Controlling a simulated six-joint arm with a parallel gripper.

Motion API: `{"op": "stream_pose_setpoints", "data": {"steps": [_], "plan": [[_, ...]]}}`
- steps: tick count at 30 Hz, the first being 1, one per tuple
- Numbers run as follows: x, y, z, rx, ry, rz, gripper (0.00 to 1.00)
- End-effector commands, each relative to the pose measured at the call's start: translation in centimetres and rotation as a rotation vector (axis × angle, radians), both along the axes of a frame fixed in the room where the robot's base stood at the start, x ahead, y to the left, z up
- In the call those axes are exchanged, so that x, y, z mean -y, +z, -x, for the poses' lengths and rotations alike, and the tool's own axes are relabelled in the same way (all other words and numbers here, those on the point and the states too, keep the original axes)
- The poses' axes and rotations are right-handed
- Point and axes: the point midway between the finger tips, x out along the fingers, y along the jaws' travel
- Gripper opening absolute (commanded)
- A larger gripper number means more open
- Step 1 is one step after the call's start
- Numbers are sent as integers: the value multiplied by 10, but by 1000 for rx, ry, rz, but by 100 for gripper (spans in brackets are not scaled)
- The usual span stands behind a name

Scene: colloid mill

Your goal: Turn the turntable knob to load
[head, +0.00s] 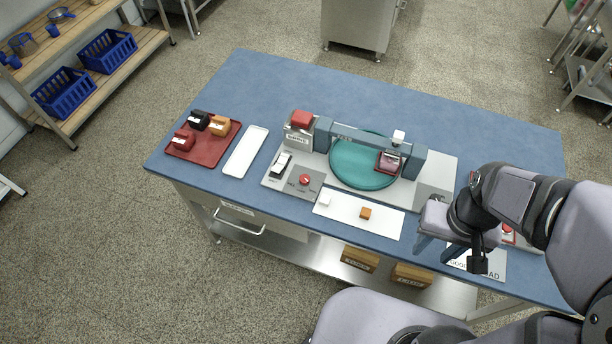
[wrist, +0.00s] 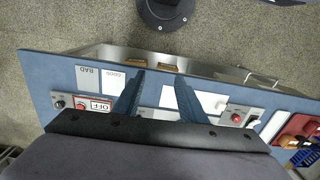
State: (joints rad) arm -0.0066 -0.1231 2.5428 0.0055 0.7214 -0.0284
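A red knob (head: 305,180) sits on a small grey panel (head: 314,193) at the front left of the machine. Small lettering lies beside it, too small to read surely. The knob also shows in the wrist view (wrist: 236,118), right of the fingers. The teal round turntable (head: 345,165) is behind and right of it, under a grey bridge, with a dark red block (head: 388,162) on it. My gripper (head: 440,247) is over the table's front right edge, well right of the knob. In the wrist view its two fingers (wrist: 159,76) are apart with nothing held between them.
A white rocker switch (head: 281,163) is left of the knob. A white strip (head: 338,210) with a white and an orange cube lies in front. A red tray (head: 184,151) with blocks and an empty white tray (head: 246,152) are left. An OFF button panel (wrist: 93,104) is right.

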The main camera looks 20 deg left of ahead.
Motion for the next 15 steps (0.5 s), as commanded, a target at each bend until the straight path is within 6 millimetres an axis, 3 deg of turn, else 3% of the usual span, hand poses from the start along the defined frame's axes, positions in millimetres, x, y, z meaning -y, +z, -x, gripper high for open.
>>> {"op": "stream_pose_setpoints", "data": {"steps": [4, 8, 11, 15], "plan": [[-15, -7, -25, 1, 127, -23, 45], [-45, -18, -65, 10, 347, -65, 45], [-80, -32, -101, 25, 570, -110, 45], [-141, -57, -146, 65, 913, -182, 45]]}}
